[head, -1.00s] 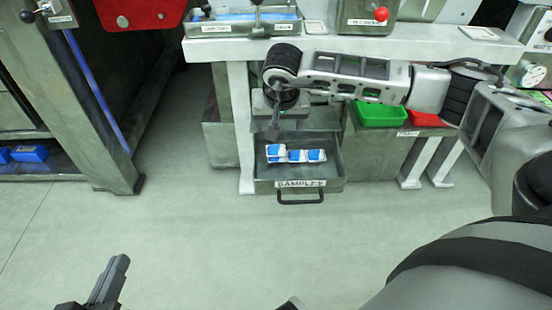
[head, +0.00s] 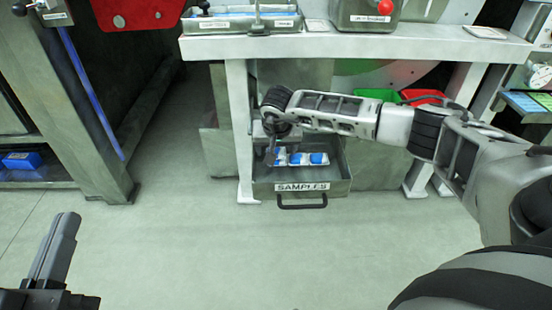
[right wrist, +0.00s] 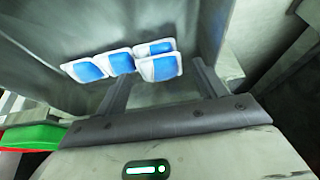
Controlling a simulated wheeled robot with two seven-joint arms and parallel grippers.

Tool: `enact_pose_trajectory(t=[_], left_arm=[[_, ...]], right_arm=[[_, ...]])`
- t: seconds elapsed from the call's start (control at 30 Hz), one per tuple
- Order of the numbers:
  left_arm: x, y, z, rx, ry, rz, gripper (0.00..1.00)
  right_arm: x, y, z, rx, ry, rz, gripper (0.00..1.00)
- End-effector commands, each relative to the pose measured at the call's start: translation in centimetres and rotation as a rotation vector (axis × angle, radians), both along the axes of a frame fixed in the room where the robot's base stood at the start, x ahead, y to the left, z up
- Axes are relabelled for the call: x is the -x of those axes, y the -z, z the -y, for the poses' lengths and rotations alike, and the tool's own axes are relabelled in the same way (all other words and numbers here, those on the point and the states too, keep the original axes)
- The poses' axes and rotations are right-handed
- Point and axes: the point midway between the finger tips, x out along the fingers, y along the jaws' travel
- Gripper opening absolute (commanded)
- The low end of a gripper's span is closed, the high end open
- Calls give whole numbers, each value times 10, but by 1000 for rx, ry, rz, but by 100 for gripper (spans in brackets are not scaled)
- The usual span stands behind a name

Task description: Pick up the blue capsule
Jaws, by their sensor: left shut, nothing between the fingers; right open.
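Several blue-and-white capsules (head: 299,159) lie in a row in the open grey drawer (head: 340,186) labelled SAMPLES. In the right wrist view they show as white packs with blue faces, the nearest one (right wrist: 160,68) lying between the finger lines and another (right wrist: 88,70) off to the left. My right gripper (head: 271,160) points down at the left end of the drawer, over the capsules. It is open (right wrist: 164,70) and empty; whether its tips touch a capsule I cannot tell. My left gripper (head: 70,220) is shut and empty, far from the drawer at the lower left.
The workbench (head: 420,46) overhangs the drawer, with a tray (head: 240,22) on top. A green bin (head: 375,95) and a red bin (head: 424,97) stand right of the drawer, partly behind my right arm. A blue box (head: 22,160) sits in the left rack. The front floor is clear.

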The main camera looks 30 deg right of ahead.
Motion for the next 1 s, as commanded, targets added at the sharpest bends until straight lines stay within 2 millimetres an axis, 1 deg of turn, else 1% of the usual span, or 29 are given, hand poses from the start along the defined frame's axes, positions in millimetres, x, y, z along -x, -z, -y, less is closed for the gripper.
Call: enact_pose_trajectory(t=[0.03,0.1,0.2,0.37,0.4,0.47,0.5,0.53,0.87,1.0], left_arm=[[-1,-2,0,-13,-4,49,0],[-1,-9,-1,-23,-9,91,0],[-1,-13,-1,-28,-13,112,0],[-1,-13,-1,-27,-13,110,0],[-1,-13,-1,-27,-13,110,0],[-1,-13,-1,-26,-13,109,0],[-1,-13,-1,-26,-13,109,0],[-1,-13,-1,-26,-13,109,0],[-1,-13,-1,-26,-12,107,0],[-1,-14,0,-23,-7,92,0]], right_arm=[[-2,9,1,0,1,-1,71],[-3,12,2,-1,1,-1,71],[-4,13,3,0,0,0,71],[-4,12,3,0,0,0,71],[-4,12,3,0,0,0,63],[-4,12,3,0,0,0,51],[-4,12,3,0,0,0,43],[-4,12,3,0,0,0,41],[-4,11,3,0,0,0,40],[-4,5,3,1,0,1,40]])
